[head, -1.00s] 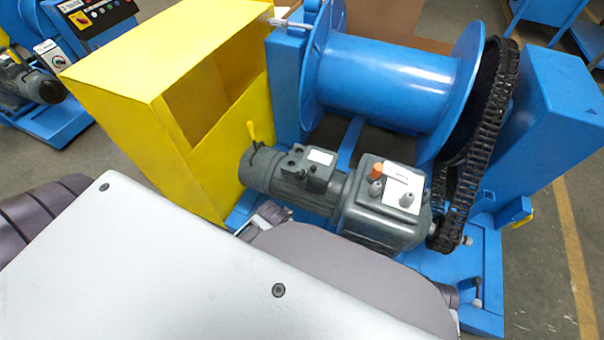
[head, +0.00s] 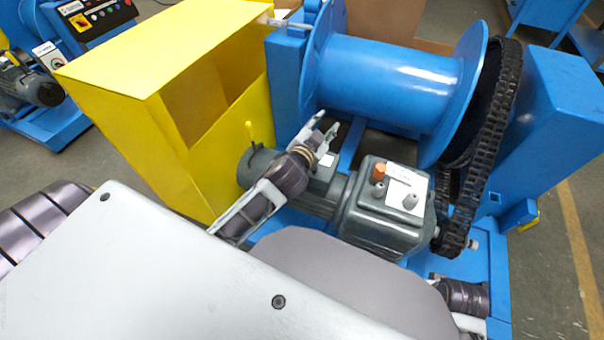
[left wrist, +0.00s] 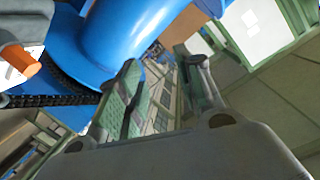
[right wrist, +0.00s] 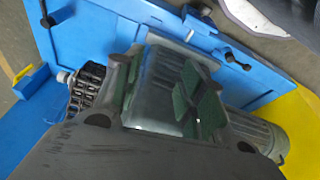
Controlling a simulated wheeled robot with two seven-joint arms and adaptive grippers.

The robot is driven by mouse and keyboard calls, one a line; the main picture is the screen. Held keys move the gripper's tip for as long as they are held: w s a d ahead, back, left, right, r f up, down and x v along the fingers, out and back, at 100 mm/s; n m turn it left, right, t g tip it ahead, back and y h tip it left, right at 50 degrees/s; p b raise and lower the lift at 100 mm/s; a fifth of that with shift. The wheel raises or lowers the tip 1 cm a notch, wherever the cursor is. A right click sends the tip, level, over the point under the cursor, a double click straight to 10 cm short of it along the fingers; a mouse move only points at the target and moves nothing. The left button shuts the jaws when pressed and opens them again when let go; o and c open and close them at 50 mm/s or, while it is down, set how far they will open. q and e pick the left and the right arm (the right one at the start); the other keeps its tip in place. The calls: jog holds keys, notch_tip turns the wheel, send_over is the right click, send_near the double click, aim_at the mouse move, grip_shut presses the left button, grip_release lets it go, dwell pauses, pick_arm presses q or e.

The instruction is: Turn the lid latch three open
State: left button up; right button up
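Several small black latch-like handles sit on the blue base in the right wrist view: one at the top left (right wrist: 47,17), one at the right (right wrist: 234,58), one near the top (right wrist: 203,12). I cannot tell which is latch three. My right gripper (right wrist: 162,85) is open, its fingers apart in front of the grey gearbox (right wrist: 157,62), nothing held. In the head view only part of the right arm shows at the lower right. My left gripper (head: 328,130) is above the grey motor; the left wrist view (left wrist: 165,90) shows its fingers apart and empty.
The blue drum (head: 390,85) stands behind the gearbox (head: 385,215). The black chain (head: 490,140) runs at its right. A yellow housing (head: 150,90) stands at the left. A blue block with a yellow tab (head: 532,218) juts from the right side. Floor is clear at far right.

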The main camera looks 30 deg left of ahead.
pick_arm(q)
jog(key=d+r+m+t+h, duration=0.3)
jog(key=d+r+m+h, duration=0.85)
jog(key=r, duration=0.25)
jog(key=s+d+f+m+g+h, duration=0.25)
jog(key=d+m+g, duration=0.25)
jog(key=m+g, duration=0.25)
jog(key=s+d+f+m+g+h, duration=0.2)
jog(key=s+d+m+g+h, duration=0.15)
jog(key=d+m+g, duration=0.35)
jog(key=a+f+m+g+y, duration=0.45)
jog(key=a+f+y, duration=0.35)
jog(key=f, duration=0.6)
jog(key=w+a+f+y, duration=0.1)
jog(key=a+y, duration=0.3)
jog(key=a, duration=0.6)
jog(key=w+a+f+y, duration=0.2)
jog(key=a+y, duration=0.3)
jog(key=a, duration=0.5)
jog(key=shift+w+a+f+n, duration=0.2)
jog(key=shift+a+f+n, duration=0.1)
jog(key=shift+a+n, duration=0.1)
pick_arm(e)
jog(key=s+f, duration=0.2)
jog(key=f, duration=0.7)
jog(key=s+a+f+g, duration=0.1)
jog(key=s+f, duration=0.1)
jog(key=f, duration=0.8)
jog(key=shift+a+f, duration=0.2)
jog(key=shift+a, duration=0.05)
